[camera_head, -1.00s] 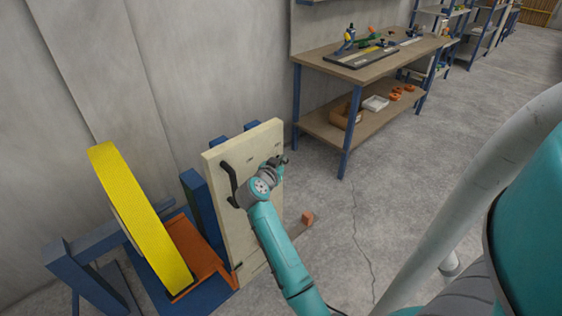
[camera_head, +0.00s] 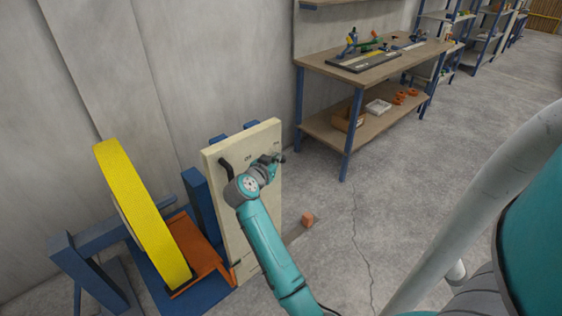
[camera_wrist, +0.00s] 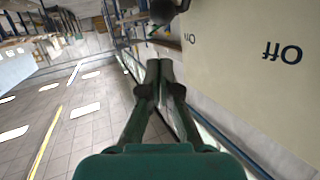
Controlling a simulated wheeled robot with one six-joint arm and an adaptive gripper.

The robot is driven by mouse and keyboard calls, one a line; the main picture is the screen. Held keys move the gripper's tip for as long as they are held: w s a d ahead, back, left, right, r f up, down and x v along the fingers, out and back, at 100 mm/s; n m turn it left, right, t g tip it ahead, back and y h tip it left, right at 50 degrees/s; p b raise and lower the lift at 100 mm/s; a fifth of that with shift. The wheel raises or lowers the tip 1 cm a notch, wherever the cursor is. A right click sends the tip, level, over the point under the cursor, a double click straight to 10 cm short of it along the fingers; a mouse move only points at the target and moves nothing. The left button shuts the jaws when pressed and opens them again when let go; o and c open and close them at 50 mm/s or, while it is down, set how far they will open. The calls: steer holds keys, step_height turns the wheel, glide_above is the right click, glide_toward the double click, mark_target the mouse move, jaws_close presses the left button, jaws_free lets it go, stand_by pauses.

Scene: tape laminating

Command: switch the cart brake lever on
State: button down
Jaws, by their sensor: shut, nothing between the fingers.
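The cream panel (camera_head: 267,200) of the cart stands upright beside the yellow wheel, and it also shows in the wrist view (camera_wrist: 270,100). A black lever (camera_head: 225,165) is on the panel's left part in the head view; my arm hides its lower part. The wrist view shows the "OFF" and "ON" labels upside down. My gripper (camera_head: 277,159) is in front of the panel's upper right, near the "ON" side. In the wrist view my gripper (camera_wrist: 159,66) is shut and empty, beside the panel. A dark rounded piece (camera_wrist: 163,10) lies beyond its tips; I cannot tell whether it belongs to the lever.
A yellow wheel (camera_head: 140,215) in a blue and orange frame stands left of the panel. A workbench (camera_head: 370,68) with tools and a lower shelf is behind to the right. A small orange block (camera_head: 308,219) is low, right of the panel.

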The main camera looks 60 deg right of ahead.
steer(key=s+a+r, duration=0.1)
steer(key=a+r, duration=0.4)
steer(key=a, duration=0.1)
steer(key=shift+s+a+r, duration=0.15)
steer(key=shift+s+a, duration=0.05)
steer(key=shift+s, duration=0.2)
stand_by(0.3)
steer(key=s+a+f+n+t+y, duration=0.3)
steer(key=s+a+n+t+y, duration=0.1)
steer(key=s+a, duration=0.7)
steer(key=s+a+f+n+t+y, duration=0.3)
steer(key=s+a+n+y, duration=0.3)
steer(key=s+a, duration=0.6)
steer(key=s+a+f+n+t+y, duration=0.4)
steer(key=s+a+n, duration=0.3)
steer(key=s+a, duration=0.5)
steer(key=shift+a+n+t+y, duration=0.3)
steer(key=shift+a+t+y, duration=0.2)
steer(key=shift+a+t, duration=0.45)
steer(key=shift+a+f, duration=0.1)
steer(key=shift+a, duration=0.05)
